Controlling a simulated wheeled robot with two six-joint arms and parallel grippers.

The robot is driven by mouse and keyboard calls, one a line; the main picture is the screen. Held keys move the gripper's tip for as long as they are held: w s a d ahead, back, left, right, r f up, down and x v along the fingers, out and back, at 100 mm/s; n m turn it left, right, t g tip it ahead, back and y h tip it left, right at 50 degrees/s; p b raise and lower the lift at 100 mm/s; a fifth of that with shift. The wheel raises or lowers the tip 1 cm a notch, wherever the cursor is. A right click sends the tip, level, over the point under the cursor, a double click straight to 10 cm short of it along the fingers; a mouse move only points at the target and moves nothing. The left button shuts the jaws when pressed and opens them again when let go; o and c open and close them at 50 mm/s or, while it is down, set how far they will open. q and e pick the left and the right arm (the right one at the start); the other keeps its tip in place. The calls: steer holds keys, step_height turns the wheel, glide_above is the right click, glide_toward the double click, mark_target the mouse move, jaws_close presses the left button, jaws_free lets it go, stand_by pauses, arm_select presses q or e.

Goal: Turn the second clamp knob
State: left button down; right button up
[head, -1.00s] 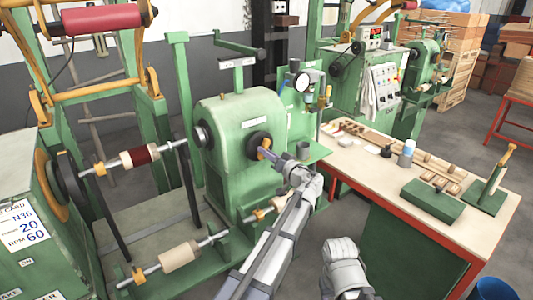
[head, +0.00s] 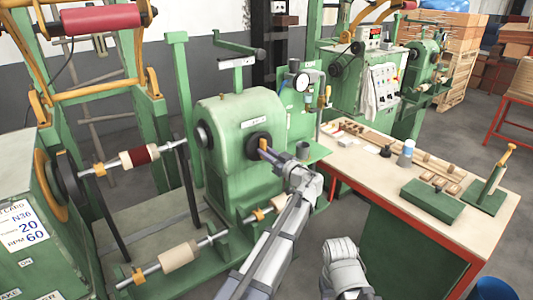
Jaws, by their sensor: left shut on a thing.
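The green winding machine (head: 222,130) stands in the middle, with a dark round hub (head: 256,142) on its front face. A small orange clamp knob (head: 262,145) sticks out at the hub. My left gripper (head: 268,153) is at this knob, shut on it, and its fingers partly hide the knob. Other orange clamps sit on the rods to the left: one beside the dark red spool (head: 141,155), one (head: 138,275) beside the cream spool (head: 179,255), and one (head: 258,214) low near my left arm.
A workbench (head: 350,158) with a red frame stands at the right, holding wooden pieces, a blue-white bottle (head: 406,152) and a green block (head: 432,200). A dial gauge (head: 301,82) stands behind the machine. A blue bin (head: 494,289) is at the lower right.

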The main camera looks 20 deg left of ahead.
stand_by(0.3)
arm_select(q)
steer(key=c, duration=0.8)
jaws_free()
steer(key=shift+o, duration=0.2)
steer(key=v, duration=0.7)
steer(key=shift+s+d, duration=0.3)
